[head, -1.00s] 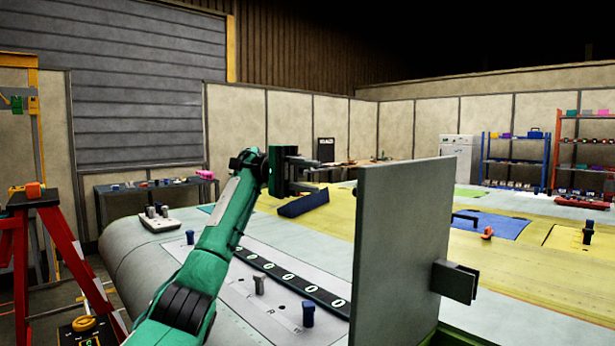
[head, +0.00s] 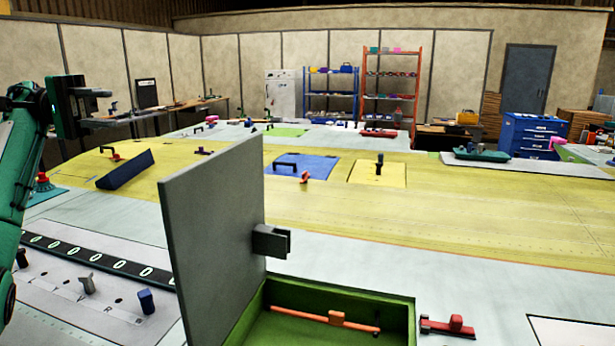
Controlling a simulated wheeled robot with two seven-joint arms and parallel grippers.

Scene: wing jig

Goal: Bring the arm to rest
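My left arm (head: 25,170) is green and comes in at the left edge of the head view. It is raised over the wing panel, and the lower arm runs out of the picture. My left gripper (head: 107,107) points to the right. Its two dark fingers are apart and nothing shows between them. A dark blue bar (head: 125,170) lies on the yellow surface, below the gripper in the picture and apart from it. My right arm and gripper are out of view.
A grey upright lid (head: 213,235) stands open on a green box (head: 390,320) holding an orange-handled rod (head: 337,318). A blue panel (head: 320,165) lies on the wing. Shelves (head: 390,90) stand behind.

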